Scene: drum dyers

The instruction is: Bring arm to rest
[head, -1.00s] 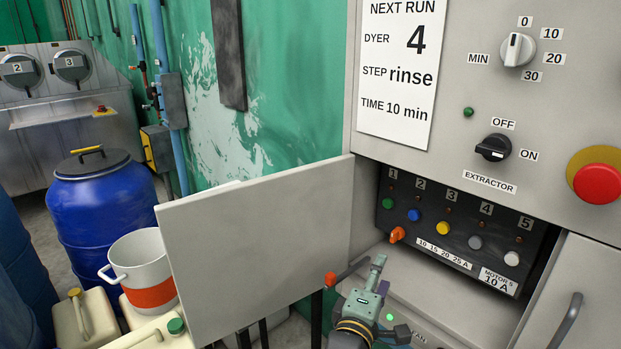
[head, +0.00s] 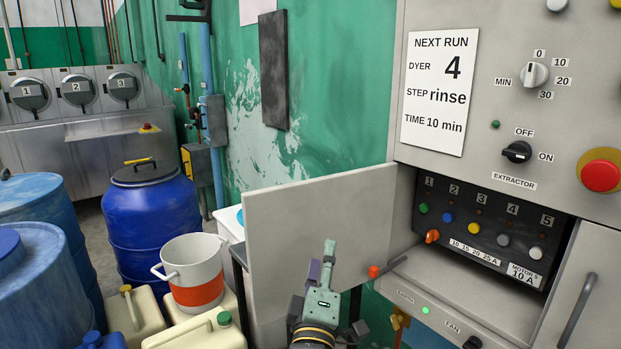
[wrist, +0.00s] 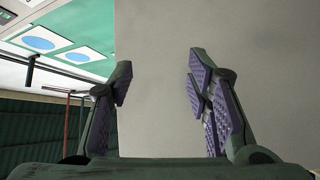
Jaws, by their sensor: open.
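My gripper (wrist: 158,95) is open and empty in the wrist view, its purple-padded fingers well apart. A plain grey surface fills the space beyond the fingers. In the head view my gripper (head: 322,262) is at the bottom middle, in front of the open grey door panel (head: 300,225). From the head view I cannot tell whether it touches the panel. The grey control cabinet (head: 575,110) stands to the right of it.
An orange-tipped lever (head: 388,267) sticks out close to the right of my gripper. The fuse recess (head: 480,260) is open. Blue drums (head: 150,220), a white bucket with an orange band (head: 192,262) and jerrycans (head: 200,335) crowd the left.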

